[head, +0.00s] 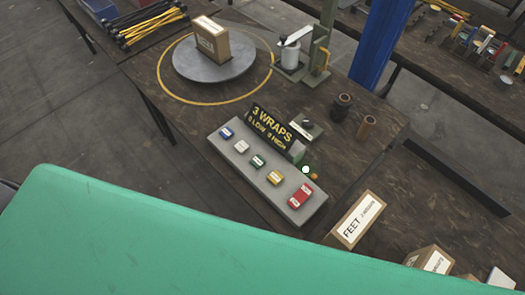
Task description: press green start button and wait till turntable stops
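In the head view a grey control panel (262,193) stands on the near edge of the dark bench. It has a row of labelled buttons: blue, white, green, yellow and a larger red one. The green button (257,162) is in the middle of the row, with nothing touching it. The round grey turntable (190,70) is at the back left, with an upright cardboard box (210,42) on it. One picture does not show whether it turns. A black display (268,125) behind the buttons reads "3 WRAPS, 0 LOW, 0 HIGH". Neither of my grippers is in view.
A yellow ring (163,88) is marked around the turntable. A green lamp (306,169) glows beside the panel. A box labelled "FEET" (357,219) lies right of the panel.

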